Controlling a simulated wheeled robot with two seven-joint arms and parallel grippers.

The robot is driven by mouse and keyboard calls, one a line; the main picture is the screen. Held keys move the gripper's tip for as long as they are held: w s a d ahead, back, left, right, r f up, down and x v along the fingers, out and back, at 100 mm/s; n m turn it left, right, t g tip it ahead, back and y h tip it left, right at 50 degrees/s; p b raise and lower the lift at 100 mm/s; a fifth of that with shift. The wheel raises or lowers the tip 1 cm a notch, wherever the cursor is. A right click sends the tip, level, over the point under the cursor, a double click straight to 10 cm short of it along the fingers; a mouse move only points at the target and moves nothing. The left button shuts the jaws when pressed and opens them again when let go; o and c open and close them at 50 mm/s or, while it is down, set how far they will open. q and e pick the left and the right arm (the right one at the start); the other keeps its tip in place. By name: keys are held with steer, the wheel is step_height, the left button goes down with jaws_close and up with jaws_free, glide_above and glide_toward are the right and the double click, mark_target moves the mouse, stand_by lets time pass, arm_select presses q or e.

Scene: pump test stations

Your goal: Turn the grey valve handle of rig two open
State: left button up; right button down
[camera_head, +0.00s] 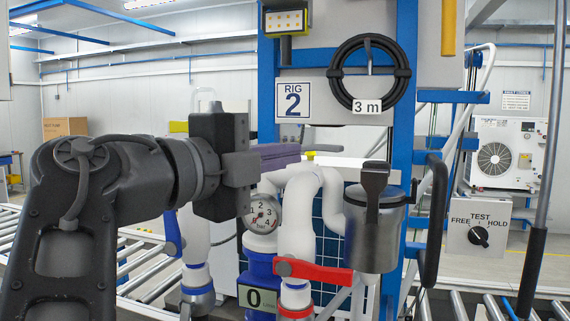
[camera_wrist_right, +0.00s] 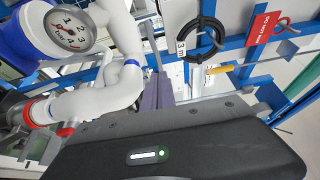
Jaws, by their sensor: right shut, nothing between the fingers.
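The rig two sign (camera_head: 293,100) hangs on the blue frame above white pipes (camera_head: 300,215). The gauge is also close by in the right wrist view (camera_wrist_right: 70,29). I cannot pick out a grey valve handle with certainty; my gripper hides part of the pipework. A red handle (camera_head: 315,272) lies nearly level across a pipe, and a blue handle (camera_head: 172,234) hangs down at the left.
A metal canister (camera_head: 376,238) with a dark lever (camera_head: 374,180) stands right of the pipes. A black hose coil (camera_head: 342,72) hangs above. A FREE/TEST/HOLD selector box (camera_head: 478,236) is at right. Roller conveyors (camera_head: 140,275) run along the lower left.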

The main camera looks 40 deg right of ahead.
steer(key=s+v, duration=0.1)
steer(key=v, duration=0.6)
steer(key=shift+s+b, duration=0.25)
steer(key=shift+b, duration=0.15)
steer(key=shift+d, duration=0.1)
